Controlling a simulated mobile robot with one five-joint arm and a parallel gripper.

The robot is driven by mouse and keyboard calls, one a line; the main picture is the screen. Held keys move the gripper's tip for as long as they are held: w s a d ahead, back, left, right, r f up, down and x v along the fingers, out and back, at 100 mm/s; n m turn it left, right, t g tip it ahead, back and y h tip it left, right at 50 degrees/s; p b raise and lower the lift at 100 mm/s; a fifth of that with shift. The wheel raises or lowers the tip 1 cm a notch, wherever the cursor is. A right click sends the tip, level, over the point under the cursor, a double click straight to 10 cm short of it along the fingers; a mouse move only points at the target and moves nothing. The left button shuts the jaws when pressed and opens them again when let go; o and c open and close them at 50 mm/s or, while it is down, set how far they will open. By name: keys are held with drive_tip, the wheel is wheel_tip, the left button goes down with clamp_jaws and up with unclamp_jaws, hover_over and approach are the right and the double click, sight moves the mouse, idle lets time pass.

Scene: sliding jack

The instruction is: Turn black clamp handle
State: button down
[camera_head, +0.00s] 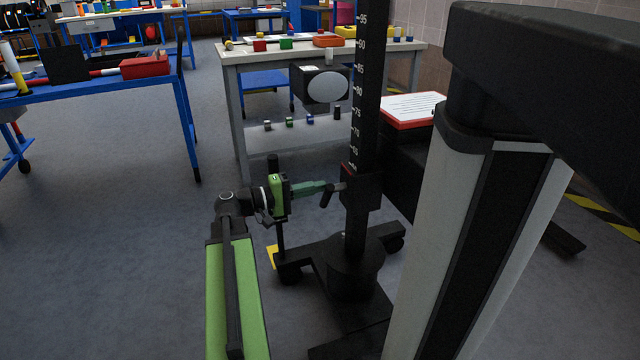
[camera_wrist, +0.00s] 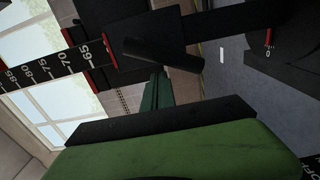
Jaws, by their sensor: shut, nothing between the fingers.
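The black clamp handle (camera_head: 327,196) is a short dark bar on the left side of the black sliding collar (camera_head: 361,190) of the jack. In the head view it slants, its lower end toward the left. In the wrist view the handle (camera_wrist: 163,54) lies across the upper middle. My gripper (camera_head: 325,187) is shut and empty, its green fingers pointing right at the handle. In the wrist view the fingertips (camera_wrist: 157,77) end right by the handle's edge; I cannot tell whether they touch it.
The jack's column (camera_head: 366,90) carries a white number scale and rises from a black wheeled base (camera_head: 352,270). A workbench (camera_head: 240,56) with small coloured items stands behind. A red-edged tray (camera_head: 412,110) lies right of the column. Grey floor at the left is clear.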

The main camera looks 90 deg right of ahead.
drive_tip(key=v, duration=0.8)
drive_tip(key=shift+r, duration=0.2)
drive_tip(key=shift+d, duration=0.1)
idle(0.3)
